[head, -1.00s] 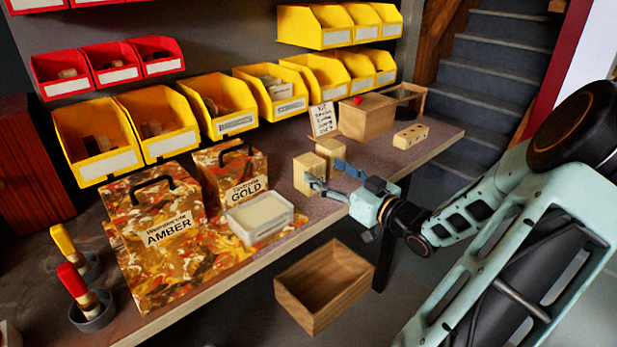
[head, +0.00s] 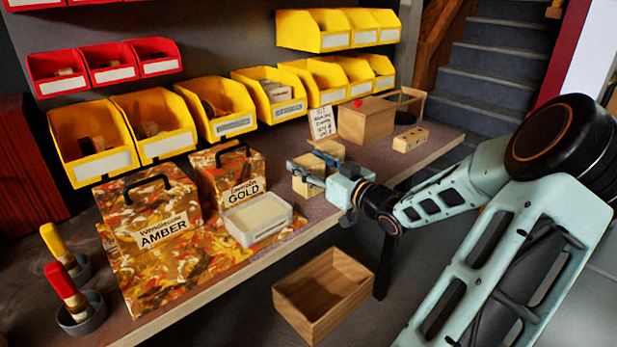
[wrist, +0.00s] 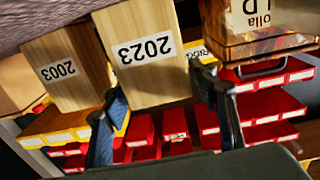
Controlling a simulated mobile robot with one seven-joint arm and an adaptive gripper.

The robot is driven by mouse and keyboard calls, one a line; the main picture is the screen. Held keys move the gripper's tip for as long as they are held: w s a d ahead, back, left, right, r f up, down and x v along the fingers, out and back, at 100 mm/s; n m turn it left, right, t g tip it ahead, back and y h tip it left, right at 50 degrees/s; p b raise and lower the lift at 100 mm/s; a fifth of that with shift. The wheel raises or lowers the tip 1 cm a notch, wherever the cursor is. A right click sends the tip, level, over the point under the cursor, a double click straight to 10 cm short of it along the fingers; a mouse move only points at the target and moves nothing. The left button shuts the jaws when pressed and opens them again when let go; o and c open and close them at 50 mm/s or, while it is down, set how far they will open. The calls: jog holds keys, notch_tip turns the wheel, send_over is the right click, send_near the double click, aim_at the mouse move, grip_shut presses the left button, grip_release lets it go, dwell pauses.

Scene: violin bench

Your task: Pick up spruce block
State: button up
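Two pale wooden blocks stand upright side by side on the bench. The block labelled 2023 (head: 307,187) is nearer the gold case, and its label shows upside down in the wrist view (wrist: 150,65). The block labelled 2003 (wrist: 72,70) stands beside it, partly hidden behind my gripper in the head view (head: 331,149). My gripper (head: 311,164) is open at the upper part of the 2023 block. In the wrist view its two fingers (wrist: 158,85) flank that block's top end. I cannot tell whether they touch it. No label reads spruce.
The gold case (head: 228,172) and a pale tray (head: 258,218) stand left of the blocks. A wooden box (head: 365,120), a small card (head: 321,122) and a drilled block (head: 410,139) are behind and right. An open wooden crate (head: 323,295) sits below the bench edge.

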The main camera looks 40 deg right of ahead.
jog(key=c, duration=0.9)
jog(key=shift+r, duration=0.1)
jog(key=shift+c, duration=0.2)
